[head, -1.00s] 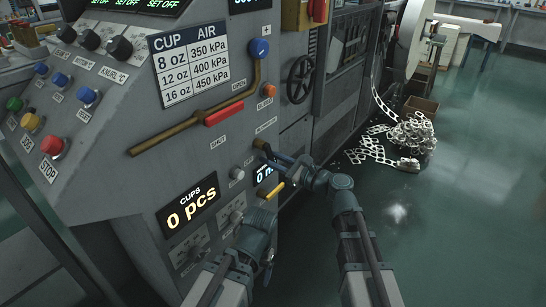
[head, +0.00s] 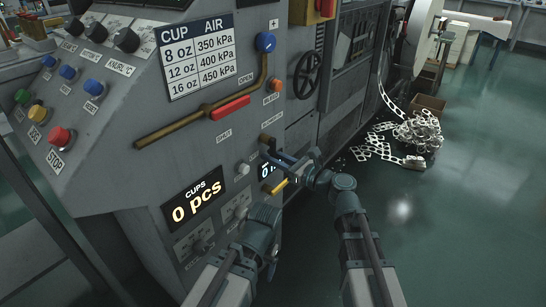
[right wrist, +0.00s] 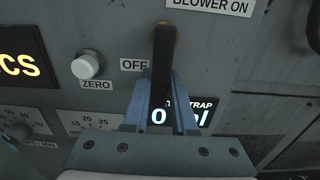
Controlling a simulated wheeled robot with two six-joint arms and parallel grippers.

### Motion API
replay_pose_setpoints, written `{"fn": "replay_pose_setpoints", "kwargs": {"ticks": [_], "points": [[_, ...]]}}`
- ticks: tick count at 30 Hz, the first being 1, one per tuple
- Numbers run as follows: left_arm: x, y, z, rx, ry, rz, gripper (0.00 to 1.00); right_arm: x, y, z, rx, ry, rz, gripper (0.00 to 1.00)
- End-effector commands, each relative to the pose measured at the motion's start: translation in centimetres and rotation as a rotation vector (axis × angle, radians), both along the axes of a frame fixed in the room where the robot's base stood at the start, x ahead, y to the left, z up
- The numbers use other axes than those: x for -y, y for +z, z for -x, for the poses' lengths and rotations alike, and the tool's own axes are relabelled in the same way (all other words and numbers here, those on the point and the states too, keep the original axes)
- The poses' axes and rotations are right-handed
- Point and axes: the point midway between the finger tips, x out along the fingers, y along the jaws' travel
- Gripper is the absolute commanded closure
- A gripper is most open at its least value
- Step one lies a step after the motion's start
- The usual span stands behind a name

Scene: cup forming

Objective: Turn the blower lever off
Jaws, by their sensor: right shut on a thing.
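The blower lever is a black handle (right wrist: 163,58) hanging down from a brass pivot in the right wrist view. The "BLOWER ON" label (right wrist: 210,5) is above it and the "OFF" label (right wrist: 133,65) is beside it on the left. My right gripper (right wrist: 162,82) is shut on the handle, with a blue finger on each side. In the head view, my right gripper (head: 284,160) is at the panel below the brass pivot (head: 267,140), and hides most of the lever. My left gripper (head: 264,222) is low in front of the panel; its jaws are not clear.
The grey control panel (head: 120,180) carries buttons, a red-gripped lever (head: 230,107) and a "0 pcs" display (head: 193,207). A white knob (right wrist: 87,66) is left of the lever. A scrap pile (head: 415,130) lies on the floor at right; green floor around it is open.

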Motion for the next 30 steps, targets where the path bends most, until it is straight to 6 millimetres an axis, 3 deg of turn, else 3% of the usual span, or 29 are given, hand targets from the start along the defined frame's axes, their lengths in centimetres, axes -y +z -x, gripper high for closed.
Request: {"fn": "replay_pose_setpoints", "kwargs": {"ticks": [5,6,10,20,25,30], "points": [[0.0,0.0,0.0,0.000,0.000,0.000,0.20,0.0,0.0,0.1,-0.002,0.002,-0.001,1.00],[0.0,0.0,0.0,0.000,0.000,0.000,0.20,0.0,0.0,0.1,-0.002,0.002,-0.001,0.68],[0.0,0.0,0.0,0.000,0.000,0.000,0.20,0.0,0.0,0.1,-0.001,0.002,-0.001,0.45],[0.0,0.0,0.0,0.000,0.000,0.000,0.20,0.2,0.0,0.2,0.000,0.000,0.000,0.45],[0.0,0.0,0.0,0.000,0.000,0.000,0.20,2.0,0.0,1.6,0.000,-0.002,0.000,0.45],[0.0,0.0,0.0,0.000,0.000,0.000,0.20,5.1,0.0,3.9,0.000,-0.004,0.000,0.45]]}}
